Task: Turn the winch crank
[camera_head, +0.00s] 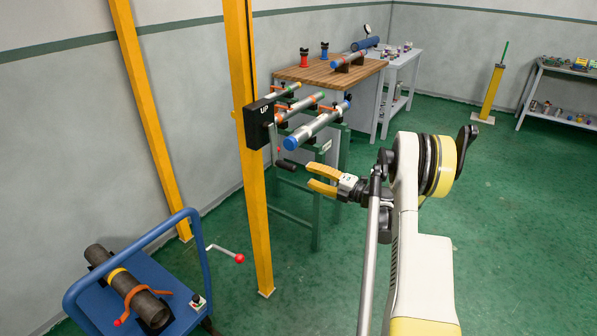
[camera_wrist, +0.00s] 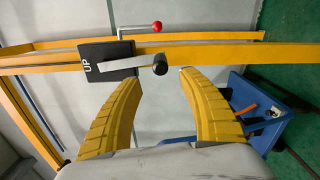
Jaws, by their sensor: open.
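The winch is a black box (camera_head: 257,125) marked UP on a yellow post. Its grey crank arm (camera_head: 274,145) hangs down to a black handle (camera_head: 286,165). In the wrist view the box (camera_wrist: 105,66), crank arm (camera_wrist: 130,62) and round end of the black handle (camera_wrist: 160,65) show ahead of the fingers. My gripper (camera_head: 310,177) has yellow fingers spread apart and empty, just right of the handle. In the wrist view the handle end appears just beyond the gap of my gripper (camera_wrist: 161,78). I see no clear contact.
A second crank with a red knob (camera_head: 240,258) sticks out lower behind the post (camera_head: 257,215). A blue cart (camera_head: 185,312) carrying a pipe stands lower left. A green stand (camera_head: 318,215) holding pipes is close behind the gripper. Floor to the right is clear.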

